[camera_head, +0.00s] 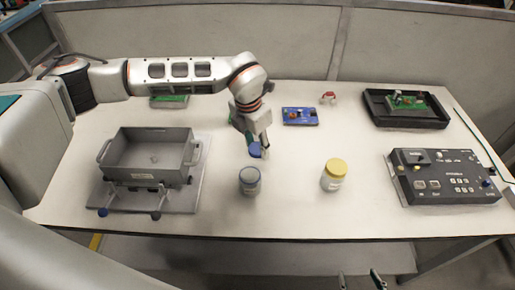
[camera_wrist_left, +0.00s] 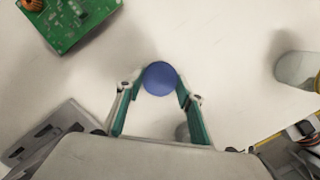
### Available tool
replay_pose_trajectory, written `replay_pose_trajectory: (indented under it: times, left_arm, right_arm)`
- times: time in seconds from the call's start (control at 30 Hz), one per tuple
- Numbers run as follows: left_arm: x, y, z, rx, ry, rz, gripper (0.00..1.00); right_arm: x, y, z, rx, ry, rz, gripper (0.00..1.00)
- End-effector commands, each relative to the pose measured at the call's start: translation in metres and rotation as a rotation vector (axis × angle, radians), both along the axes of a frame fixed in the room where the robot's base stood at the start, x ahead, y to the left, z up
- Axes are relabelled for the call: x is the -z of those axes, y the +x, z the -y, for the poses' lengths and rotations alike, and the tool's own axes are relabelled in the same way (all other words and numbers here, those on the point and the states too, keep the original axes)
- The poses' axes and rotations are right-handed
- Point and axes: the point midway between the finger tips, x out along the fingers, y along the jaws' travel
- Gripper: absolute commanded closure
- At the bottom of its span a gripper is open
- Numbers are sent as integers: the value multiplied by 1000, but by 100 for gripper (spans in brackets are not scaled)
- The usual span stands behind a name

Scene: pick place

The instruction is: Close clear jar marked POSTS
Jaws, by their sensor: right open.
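A round blue lid (camera_head: 255,150) is between the fingertips of my left gripper (camera_head: 257,143), held above the table. In the left wrist view the lid (camera_wrist_left: 160,78) has a fingertip against each side. A clear jar with a blue top rim (camera_head: 249,181) stands upright just in front of the gripper, apart from it. A second clear jar with a yellow lid (camera_head: 334,175) stands to the right. The jar labels are too small to read. My right gripper (camera_head: 361,281) shows only its fingertips, apart and empty, at the bottom edge.
A grey handled bin (camera_head: 150,150) stands on a plate at left. A blue circuit board (camera_head: 300,116), a red-and-white item (camera_head: 328,97) and a black tray (camera_head: 405,118) lie behind. A dark control box (camera_head: 443,178) is at right. The table between the two jars is clear.

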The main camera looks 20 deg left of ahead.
Motion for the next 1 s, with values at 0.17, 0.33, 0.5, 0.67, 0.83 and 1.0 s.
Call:
replay_pose_trajectory:
  times: [0.17,0.33,0.5,0.67,0.83,1.0]
  left_arm:
    - [0,0,0,0,0,0,71]
    - [-3,0,0,0,0,1,71]
    - [-18,1,0,-1,-1,3,71]
    - [-48,1,0,1,-1,6,71]
    - [-95,1,0,0,-1,8,71]
    - [-140,1,0,0,0,6,71]
  right_arm:
    - [0,0,0,0,1,1,45]
    - [-1,0,0,0,1,2,45]
    - [-3,1,0,0,2,3,45]
    - [-5,1,-1,1,4,4,45]
    - [-7,1,-1,2,7,4,45]
    - [-8,0,-2,1,11,2,45]
